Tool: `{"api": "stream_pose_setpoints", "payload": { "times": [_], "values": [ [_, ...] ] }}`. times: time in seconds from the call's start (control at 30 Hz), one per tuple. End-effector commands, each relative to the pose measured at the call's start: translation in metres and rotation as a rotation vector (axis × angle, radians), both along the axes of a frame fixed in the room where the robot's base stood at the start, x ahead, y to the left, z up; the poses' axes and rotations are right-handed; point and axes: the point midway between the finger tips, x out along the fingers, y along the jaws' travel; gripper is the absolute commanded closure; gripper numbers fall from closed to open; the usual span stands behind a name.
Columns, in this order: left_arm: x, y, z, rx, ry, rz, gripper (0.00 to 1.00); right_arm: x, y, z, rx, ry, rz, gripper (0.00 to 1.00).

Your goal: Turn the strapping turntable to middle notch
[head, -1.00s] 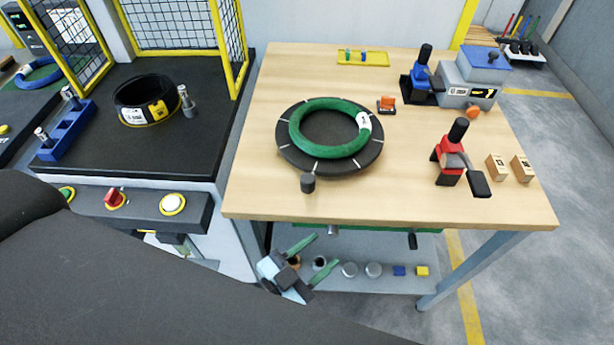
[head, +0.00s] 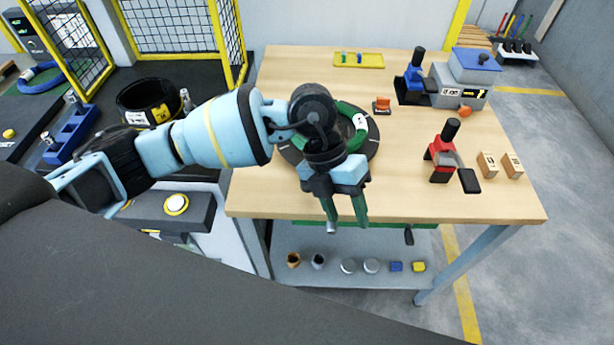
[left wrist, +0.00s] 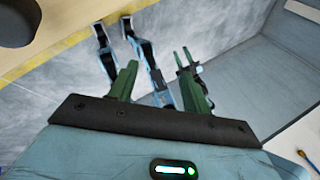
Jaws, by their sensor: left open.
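The strapping turntable is a dark round disc (head: 288,152) with pale marks on its rim, lying on the wooden table. A green coil (head: 351,110) with a white label lies on it. My left arm and wrist cover the middle and front of the disc in the head view. The dark knob at its front edge is hidden. My left gripper (head: 347,216) is open and empty. Its green fingers point down around the table's front edge, in front of the disc. In the left wrist view the open gripper (left wrist: 158,84) has nothing between its fingers. My right gripper is not in view.
The front right tabletop (head: 410,200) is bare.

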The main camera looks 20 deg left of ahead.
Motion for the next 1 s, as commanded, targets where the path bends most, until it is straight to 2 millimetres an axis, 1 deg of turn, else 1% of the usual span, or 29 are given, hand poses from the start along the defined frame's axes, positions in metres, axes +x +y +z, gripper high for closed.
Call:
{"api": "stream_pose_setpoints", "payload": {
  "times": [0.03,0.1,0.2,0.3,0.4,0.47,0.63,0.77,1.0],
  "values": [
    [0.019,0.02,0.009,0.106,-0.067,0.017,0.51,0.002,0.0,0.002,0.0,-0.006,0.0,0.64],
    [0.037,0.044,0.018,0.231,-0.134,0.046,0.51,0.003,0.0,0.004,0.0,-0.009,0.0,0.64],
    [0.057,0.07,0.032,0.361,-0.204,0.086,0.51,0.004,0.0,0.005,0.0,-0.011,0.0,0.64],
    [0.067,0.086,0.041,0.433,-0.242,0.114,0.51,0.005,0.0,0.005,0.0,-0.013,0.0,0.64],
    [0.071,0.092,0.044,0.465,-0.257,0.126,0.51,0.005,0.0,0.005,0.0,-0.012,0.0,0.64],
    [0.071,0.093,0.044,0.468,-0.258,0.128,0.51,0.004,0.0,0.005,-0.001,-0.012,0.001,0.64],
    [0.071,0.092,0.038,0.465,-0.256,0.127,0.51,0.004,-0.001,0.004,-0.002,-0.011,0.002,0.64],
    [0.071,0.092,0.022,0.464,-0.253,0.126,0.51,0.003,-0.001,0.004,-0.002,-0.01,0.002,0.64],
    [0.07,0.092,-0.014,0.463,-0.253,0.124,0.51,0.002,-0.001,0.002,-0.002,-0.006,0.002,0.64]
  ]
}}
